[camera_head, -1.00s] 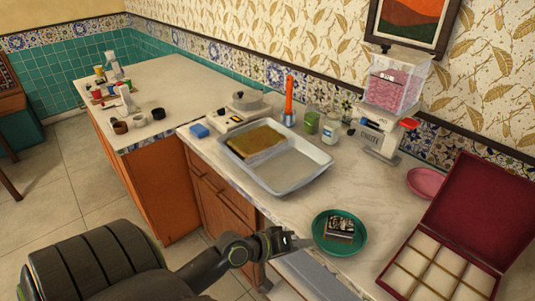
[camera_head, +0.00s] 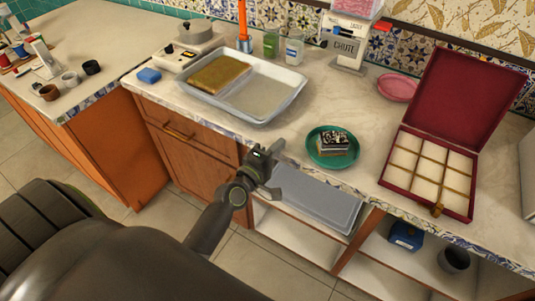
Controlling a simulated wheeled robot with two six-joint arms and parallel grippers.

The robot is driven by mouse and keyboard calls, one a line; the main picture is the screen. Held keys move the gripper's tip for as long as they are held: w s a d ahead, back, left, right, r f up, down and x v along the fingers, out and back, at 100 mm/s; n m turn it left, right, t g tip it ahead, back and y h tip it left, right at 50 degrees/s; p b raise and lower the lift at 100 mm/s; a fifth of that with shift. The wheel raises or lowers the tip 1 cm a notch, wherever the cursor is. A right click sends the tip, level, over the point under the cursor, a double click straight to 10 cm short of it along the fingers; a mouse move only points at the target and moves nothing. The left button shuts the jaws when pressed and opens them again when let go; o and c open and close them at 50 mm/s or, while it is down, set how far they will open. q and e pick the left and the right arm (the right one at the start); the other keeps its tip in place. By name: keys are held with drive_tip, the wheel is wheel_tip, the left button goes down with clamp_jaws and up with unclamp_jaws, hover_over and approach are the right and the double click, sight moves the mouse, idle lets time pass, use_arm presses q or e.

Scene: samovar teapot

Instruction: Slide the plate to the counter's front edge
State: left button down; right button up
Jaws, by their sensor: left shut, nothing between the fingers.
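A round green plate (camera_head: 314,155) lies on the counter close to its front edge. A small block with a black-and-white picture on top (camera_head: 334,142) sits on the plate. My left gripper (camera_head: 271,170) is shut and empty. In the picture it is just left of the plate, at the counter's front edge, with a gap between them. I cannot tell its exact height against the countertop. My right gripper is not in view.
A metal tray (camera_head: 285,108) with a golden-brown slab stands behind left. A pink dish (camera_head: 397,87) lies behind right. An open red compartment box (camera_head: 460,110) stands right of the plate. Below the counter are open shelves with a grey panel (camera_head: 315,197). Bare counter surrounds the plate.

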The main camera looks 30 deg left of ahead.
sight(296, 151)
use_arm(q)
drive_tip(key=w, duration=0.1)
drive_tip(key=w+d, duration=0.1)
drive_tip(key=shift+w+d, duration=0.1)
drive_tip(key=shift+w, duration=0.2)
drive_tip(key=shift+w+d, duration=0.1)
drive_tip(key=shift+d, duration=1.4)
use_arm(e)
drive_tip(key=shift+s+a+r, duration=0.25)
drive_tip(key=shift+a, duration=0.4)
use_arm(q)
drive_tip(key=shift+d, duration=0.1)
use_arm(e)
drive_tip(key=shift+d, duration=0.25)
